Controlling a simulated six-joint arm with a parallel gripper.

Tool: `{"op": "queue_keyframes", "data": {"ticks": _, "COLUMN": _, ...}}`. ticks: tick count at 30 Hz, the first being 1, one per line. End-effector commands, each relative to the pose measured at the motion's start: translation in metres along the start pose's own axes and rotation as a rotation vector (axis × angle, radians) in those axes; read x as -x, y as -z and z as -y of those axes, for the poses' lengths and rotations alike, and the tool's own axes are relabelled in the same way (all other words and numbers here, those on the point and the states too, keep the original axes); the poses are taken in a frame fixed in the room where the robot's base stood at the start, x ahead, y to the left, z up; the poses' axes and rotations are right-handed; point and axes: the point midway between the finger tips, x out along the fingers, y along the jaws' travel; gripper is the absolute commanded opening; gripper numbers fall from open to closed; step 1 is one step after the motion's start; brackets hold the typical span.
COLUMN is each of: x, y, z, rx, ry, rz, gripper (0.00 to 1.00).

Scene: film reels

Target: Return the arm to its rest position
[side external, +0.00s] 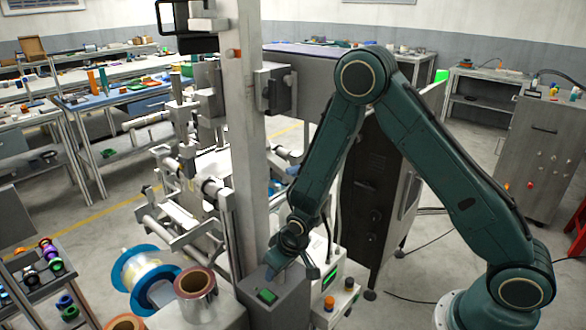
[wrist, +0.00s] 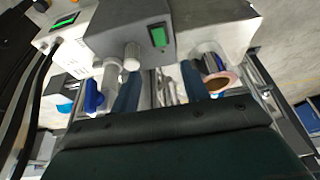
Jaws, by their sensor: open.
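My gripper (side external: 293,266) is at the lower end of my bent green arm in the side external view. Whether the fingers touch the box cannot be told.
A reddish-brown film roll (side external: 195,282) and a blue-flanged reel (side external: 145,275) are left of the box. A tall grey column (side external: 245,120) rises close beside my gripper. A white control unit (side external: 330,295) with a green display stands to its right. Open floor lies farther right.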

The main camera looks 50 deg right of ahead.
Motion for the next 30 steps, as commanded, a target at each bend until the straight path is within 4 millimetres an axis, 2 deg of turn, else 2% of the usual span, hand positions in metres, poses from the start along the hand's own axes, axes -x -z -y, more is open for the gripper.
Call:
{"op": "queue_keyframes", "data": {"ticks": 12, "x": 0.002, "y": 0.001, "z": 0.000, "rx": 0.000, "ry": 0.000, "rz": -0.001, "gripper": 0.45}}
{"op": "queue_keyframes", "data": {"ticks": 17, "x": 0.012, "y": 0.004, "z": -0.001, "rx": -0.002, "ry": 0.000, "rz": -0.005, "gripper": 0.45}}
{"op": "queue_keyframes", "data": {"ticks": 23, "x": 0.044, "y": 0.015, "z": -0.005, "rx": -0.006, "ry": 0.002, "rz": -0.016, "gripper": 0.45}}
{"op": "queue_keyframes", "data": {"ticks": 30, "x": 0.103, "y": 0.025, "z": -0.013, "rx": -0.011, "ry": 0.003, "rz": -0.032, "gripper": 0.45}}
